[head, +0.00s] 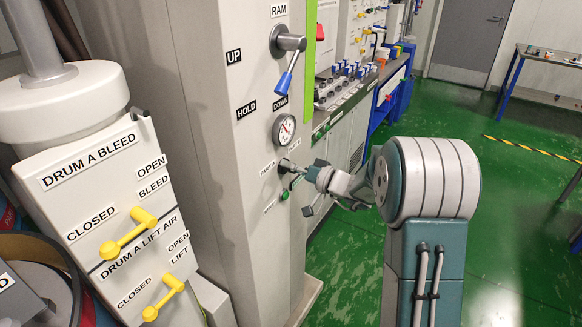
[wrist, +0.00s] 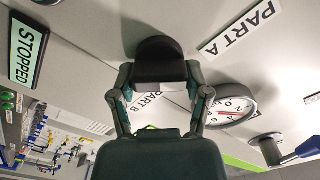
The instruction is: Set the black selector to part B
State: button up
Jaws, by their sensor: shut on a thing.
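The black selector (wrist: 165,52) sits on the light grey panel in the wrist view, between the PART A label (wrist: 237,27) and the PART B label (wrist: 145,103). My gripper (wrist: 161,82) is shut on the selector, with one finger on each side of it. The fingers and palm partly cover the PART B label and the selector's lower part. I cannot tell which label the selector points to. In the head view my gripper (head: 297,170) is at the column's panel below the gauge and hides most of the selector.
A round gauge (head: 284,129) is just above my gripper in the head view. The RAM lever (head: 288,72) with a blue handle is higher up. A green button (head: 285,195) is just below. Yellow-handled valves (head: 130,233) stand at left. Green floor (head: 510,210) is open at right.

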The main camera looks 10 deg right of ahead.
jog(key=shift+f+m, duration=0.1)
jog(key=shift+m, duration=0.2)
jog(key=m, duration=0.4)
jog(key=shift+w+d+f, duration=0.1)
jog(key=shift+f, duration=0.05)
jog(key=m, duration=0.5)
jog(key=shift+f, duration=0.15)
jog(key=m, duration=0.4)
jog(key=shift+f, duration=0.15)
jog(key=shift+f+m, duration=0.15)
jog(key=shift+m, duration=2.05)
jog(key=o, duration=1.2)
jog(key=shift+c, duration=0.2)
